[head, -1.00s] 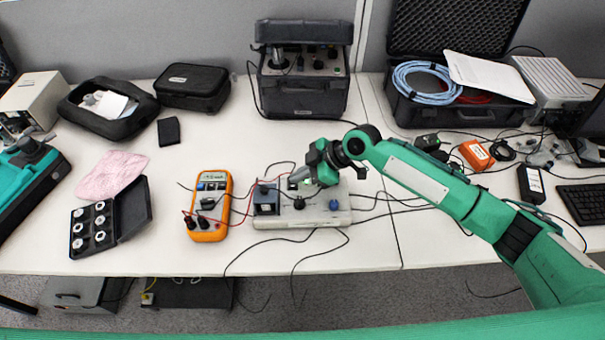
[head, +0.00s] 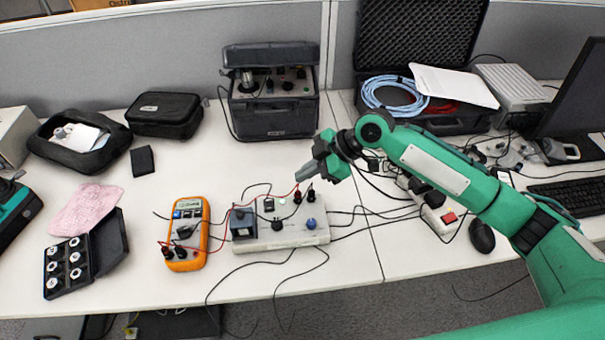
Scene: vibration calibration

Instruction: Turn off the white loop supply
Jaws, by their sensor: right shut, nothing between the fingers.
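The white loop supply (head: 290,238) is a low white box in the middle of the table, near the front edge. On it are a dark meter block (head: 242,224), a small dark switch (head: 268,204), a black knob (head: 277,224), a blue knob (head: 310,224) and black plugs (head: 298,197) with red and black leads. My right gripper (head: 299,177) is shut and empty. In the picture it is just beyond the supply's back right corner, pointing left, and looks raised and apart from it. My left gripper is out of view. The switch's setting is too small to tell.
An orange multimeter (head: 187,234) lies left of the supply, wired to it. A white power strip (head: 440,212) with a red switch lies to the right. A dark instrument case (head: 273,108) stands behind. Loose cables run around the supply. The table centre behind it is clear.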

